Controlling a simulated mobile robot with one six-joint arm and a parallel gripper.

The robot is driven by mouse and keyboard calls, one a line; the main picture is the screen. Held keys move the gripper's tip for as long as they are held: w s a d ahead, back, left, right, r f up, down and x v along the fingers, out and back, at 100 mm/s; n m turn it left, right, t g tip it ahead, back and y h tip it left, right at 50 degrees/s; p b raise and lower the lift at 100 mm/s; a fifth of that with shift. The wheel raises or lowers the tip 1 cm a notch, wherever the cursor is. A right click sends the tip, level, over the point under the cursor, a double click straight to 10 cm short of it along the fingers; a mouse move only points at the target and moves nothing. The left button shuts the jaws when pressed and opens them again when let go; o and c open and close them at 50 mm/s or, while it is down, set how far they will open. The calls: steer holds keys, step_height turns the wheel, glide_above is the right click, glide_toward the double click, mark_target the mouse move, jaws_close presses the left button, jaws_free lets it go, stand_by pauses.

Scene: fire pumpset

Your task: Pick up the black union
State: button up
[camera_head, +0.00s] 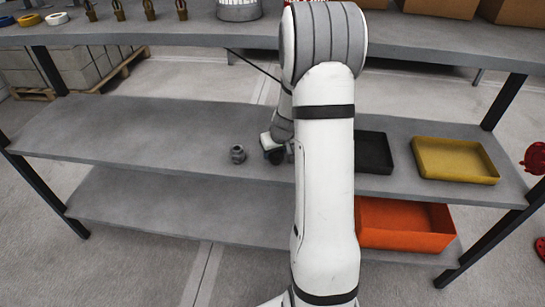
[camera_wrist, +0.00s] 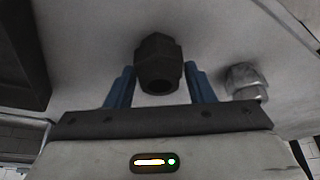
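The black union (camera_wrist: 158,62) stands on the grey shelf in the wrist view, a dark hex-bodied fitting. My gripper (camera_wrist: 160,82) has its two blue fingers apart, one on each side of the union's near part. A narrow gap shows beside each finger, so the gripper looks open and not clamped. In the head view my gripper (camera_head: 273,150) is low over the middle shelf; my arm and wrist hide most of it, and I cannot clearly pick out the black union there.
A grey metal union (camera_head: 238,154) stands close by; it also shows right of the fingers in the wrist view (camera_wrist: 245,82). A black tray (camera_head: 373,153) and a yellow tray (camera_head: 455,160) sit to the right. An orange bin (camera_head: 405,225) is below. The shelf's left is clear.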

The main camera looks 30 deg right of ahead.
steer(key=c, duration=0.9)
steer(key=shift+r, duration=0.1)
